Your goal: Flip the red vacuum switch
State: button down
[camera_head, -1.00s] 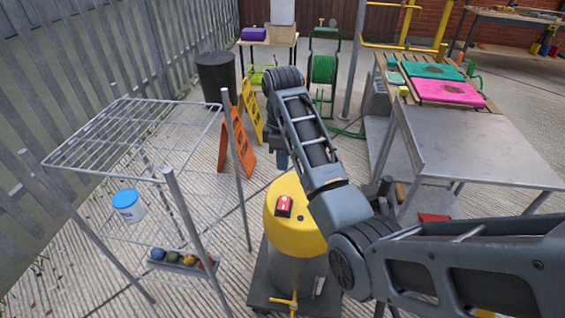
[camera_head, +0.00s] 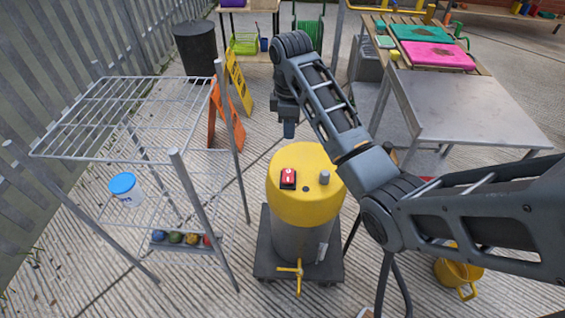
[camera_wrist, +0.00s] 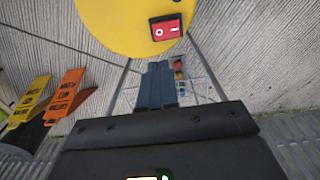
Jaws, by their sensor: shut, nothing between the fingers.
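The red vacuum switch (camera_head: 288,179) is a red rocker in a dark frame on the yellow top of the vacuum (camera_head: 312,205). The vacuum has a grey drum and stands upright on a dark wheeled base. In the wrist view the red switch (camera_wrist: 166,28) shows a white circle and a white bar, near the edge of the yellow top (camera_wrist: 115,25). My gripper (camera_head: 289,130) points down above and behind the vacuum top, apart from the switch. Its two dark blue fingers (camera_wrist: 157,84) are together and empty, below the switch in the wrist view.
Orange and yellow signs (camera_head: 238,82) stand behind. A grey table (camera_head: 475,105) is at right.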

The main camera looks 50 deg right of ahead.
dwell(0.3)
jog(key=b, duration=0.3)
send_near(288, 171)
notch_tip(288, 171, down, 7)
jog(key=shift+r, duration=0.1)
dwell(0.5)
jog(key=shift+w+f, duration=0.2)
jog(key=shift+f, duration=0.1)
jog(key=shift+s+r, duration=0.25)
jog(key=shift+s, duration=0.1)
jog(key=shift+w+f, duration=0.1)
jog(key=shift+w, duration=0.05)
